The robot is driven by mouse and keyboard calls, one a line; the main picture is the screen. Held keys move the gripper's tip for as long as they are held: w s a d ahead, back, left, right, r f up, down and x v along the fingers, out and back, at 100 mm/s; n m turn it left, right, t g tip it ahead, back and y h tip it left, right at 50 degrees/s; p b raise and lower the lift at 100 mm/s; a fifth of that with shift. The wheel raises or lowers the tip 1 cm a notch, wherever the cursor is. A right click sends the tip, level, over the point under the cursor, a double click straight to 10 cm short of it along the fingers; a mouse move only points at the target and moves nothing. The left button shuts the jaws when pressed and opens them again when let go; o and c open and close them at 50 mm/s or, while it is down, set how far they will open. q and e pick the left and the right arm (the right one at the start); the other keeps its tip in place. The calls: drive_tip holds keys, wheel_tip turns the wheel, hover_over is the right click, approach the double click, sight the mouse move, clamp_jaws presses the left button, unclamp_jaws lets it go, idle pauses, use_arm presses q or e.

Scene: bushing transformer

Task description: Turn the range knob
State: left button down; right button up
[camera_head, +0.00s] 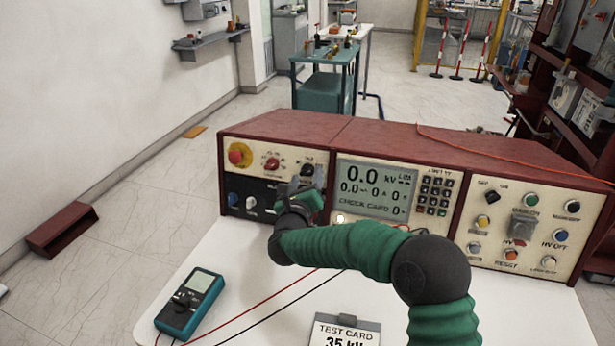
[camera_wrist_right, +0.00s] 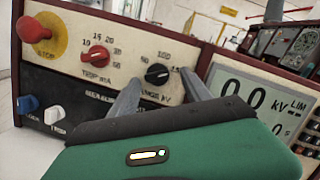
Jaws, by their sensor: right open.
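The range knob (camera_wrist_right: 157,74) is a black round knob on the cream upper part of the panel, with a dial scale around it. In the head view the range knob (camera_head: 307,170) is just above my right gripper (camera_head: 299,187). In the right wrist view the two grey fingers of my right gripper (camera_wrist_right: 160,80) are open, one on each side of the knob. I cannot tell whether they touch it. The red trip knob (camera_wrist_right: 95,57) is to its left. My left gripper is not in view.
A red emergency button (camera_head: 240,155) is at the panel's left end. The display (camera_head: 376,188) reads 0.0 kV, right of the knob. A multimeter (camera_head: 190,301) and a test card (camera_head: 345,331) lie on the white table (camera_head: 228,262). Red and black leads cross it.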

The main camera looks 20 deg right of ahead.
drive_tip(key=shift+w+d, duration=0.1)
drive_tip(key=shift+w, duration=0.7)
drive_tip(key=shift+a+r, duration=0.1)
drive_tip(key=shift+a, duration=0.15)
drive_tip(key=shift+d, duration=0.35)
drive_tip(key=c, duration=0.7)
drive_tip(key=shift+a, duration=0.1)
clamp_jaws()
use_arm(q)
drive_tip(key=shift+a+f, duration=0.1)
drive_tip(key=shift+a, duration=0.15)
